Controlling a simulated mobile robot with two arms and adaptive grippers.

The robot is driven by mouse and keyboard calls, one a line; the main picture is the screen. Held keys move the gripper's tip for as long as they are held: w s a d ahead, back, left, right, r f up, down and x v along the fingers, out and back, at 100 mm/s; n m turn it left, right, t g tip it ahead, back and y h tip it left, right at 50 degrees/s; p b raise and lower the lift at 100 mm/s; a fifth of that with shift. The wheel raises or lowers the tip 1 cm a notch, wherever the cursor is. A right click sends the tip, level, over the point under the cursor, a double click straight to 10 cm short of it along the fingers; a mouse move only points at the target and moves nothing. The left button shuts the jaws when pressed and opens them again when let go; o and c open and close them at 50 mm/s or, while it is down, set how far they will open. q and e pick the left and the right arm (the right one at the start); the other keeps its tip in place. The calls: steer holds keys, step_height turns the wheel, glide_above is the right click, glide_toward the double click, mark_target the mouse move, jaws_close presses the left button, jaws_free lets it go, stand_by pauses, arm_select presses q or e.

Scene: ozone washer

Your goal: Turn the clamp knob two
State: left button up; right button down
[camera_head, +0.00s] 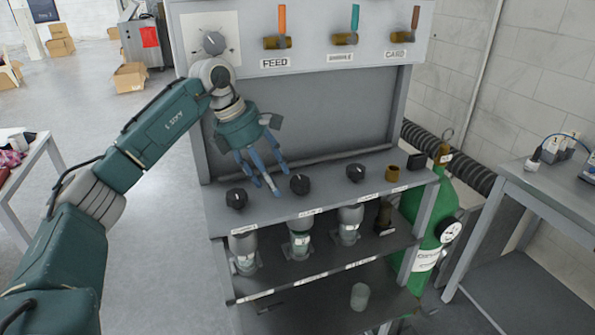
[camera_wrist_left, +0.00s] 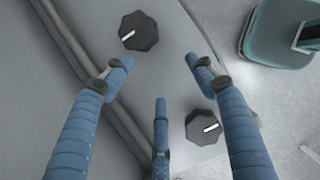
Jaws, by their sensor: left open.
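Three black round clamp knobs stand on the grey upper shelf: a left one (camera_head: 237,198), a middle one (camera_head: 299,184), which I take as clamp knob two, and a right one (camera_head: 356,173). My left gripper (camera_head: 264,176) hangs above the shelf between the left and middle knobs, its three blue fingers spread, open and empty. In the left wrist view my left gripper (camera_wrist_left: 160,80) shows two knobs with white pointer lines: an upper one (camera_wrist_left: 138,31), likely the middle knob, and a lower one (camera_wrist_left: 204,127). Neither is between the fingers. My right gripper is not visible.
Behind the knobs rises a grey panel with a dial (camera_head: 214,42) and coloured valve handles. A brass fitting (camera_head: 392,174) stands at the shelf's right end. A green gas cylinder (camera_head: 431,215) stands right; a table (camera_head: 545,190) is beyond.

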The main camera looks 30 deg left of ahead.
mark_target(299, 180)
arm_select(q)
steer(key=w+d+p, duration=0.1)
steer(key=w+d, duration=0.1)
steer(key=w+d+p, duration=0.1)
steer(key=w+d, duration=0.1)
steer(key=shift+w+d+r, duration=0.15)
steer(key=shift+w+d, duration=0.05)
steer(key=shift+d, duration=0.15)
steer(key=shift+w+d+f+p, duration=0.15)
steer(key=shift+f+p, duration=0.15)
steer(key=shift+f, duration=0.4)
steer(key=c, duration=1.1)
